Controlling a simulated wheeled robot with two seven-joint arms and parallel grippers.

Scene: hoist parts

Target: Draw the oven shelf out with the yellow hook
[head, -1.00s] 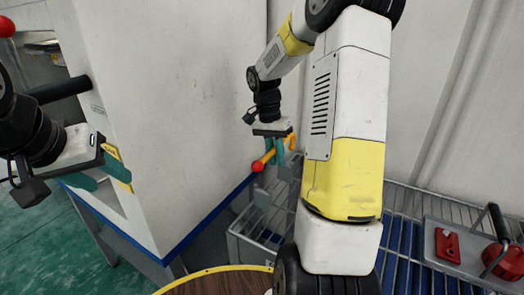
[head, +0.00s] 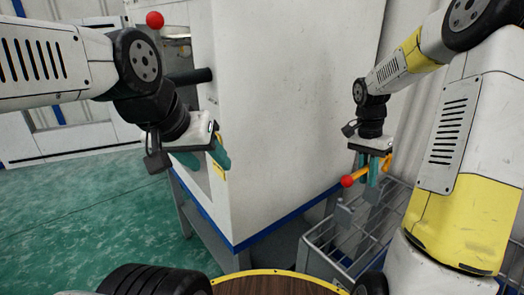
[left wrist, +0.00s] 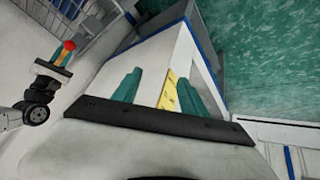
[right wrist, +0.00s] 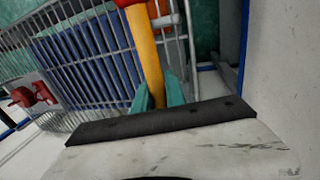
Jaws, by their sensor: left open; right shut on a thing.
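The yellow hook (head: 364,175) has a red ball at one end. My right gripper (head: 376,178) is shut on it, in front of the white wall right of the oven's blue-edged corner. In the right wrist view the hook's yellow shaft (right wrist: 146,62) rises between the fingers. The oven appears to be the large white cabinet (head: 275,110), with an opening in its left side. The shelf cannot be made out. My left gripper (head: 205,160) is open and empty near that opening. In the left wrist view a yellow label (left wrist: 168,90) shows between its fingers.
A wire-sided cart (head: 335,245) stands below my right gripper. Green floor (head: 90,210) is clear at left.

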